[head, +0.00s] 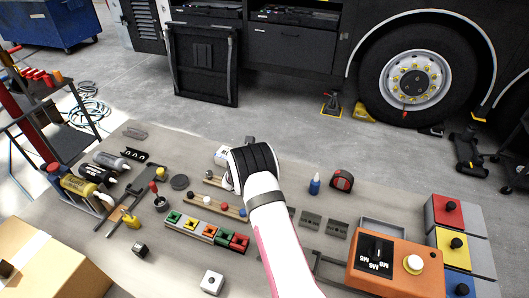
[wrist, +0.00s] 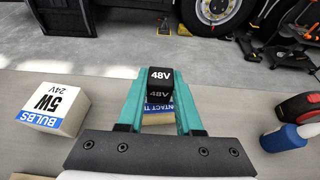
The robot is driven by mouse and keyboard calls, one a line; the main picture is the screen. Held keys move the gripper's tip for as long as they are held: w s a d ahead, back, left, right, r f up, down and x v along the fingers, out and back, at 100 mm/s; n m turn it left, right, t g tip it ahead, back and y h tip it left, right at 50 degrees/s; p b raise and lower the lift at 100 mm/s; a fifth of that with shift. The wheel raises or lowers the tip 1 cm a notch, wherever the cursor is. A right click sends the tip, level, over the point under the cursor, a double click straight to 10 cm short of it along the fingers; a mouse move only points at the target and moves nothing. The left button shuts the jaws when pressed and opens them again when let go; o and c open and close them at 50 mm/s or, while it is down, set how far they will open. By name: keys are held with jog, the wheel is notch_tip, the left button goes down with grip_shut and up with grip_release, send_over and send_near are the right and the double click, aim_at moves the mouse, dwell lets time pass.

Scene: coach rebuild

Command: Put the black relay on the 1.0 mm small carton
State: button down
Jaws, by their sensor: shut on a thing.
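My gripper (wrist: 163,84) is shut on the black relay (wrist: 160,76), a small black cube marked 48V, held between the teal fingertips. A small carton (wrist: 157,108) with a blue and white label reading partly "CONTACT 1" shows between the fingers, just below the relay in the wrist view. The rest of its label is hidden by the relay and fingers. I cannot tell whether the relay touches it. In the head view my wrist (head: 253,163) covers the fingertips, and the held relay cannot be made out clearly.
A white bulbs carton (wrist: 53,108) marked 5W 24V stands left of the gripper. A blue bottle (wrist: 287,138) and a red-black tape measure (head: 342,180) are to the right. A dark cube (head: 140,249) and a white cube (head: 211,282) sit near the table's front.

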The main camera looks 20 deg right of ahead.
jog(key=shift+f, duration=0.15)
jog(key=c, duration=0.6)
grip_release()
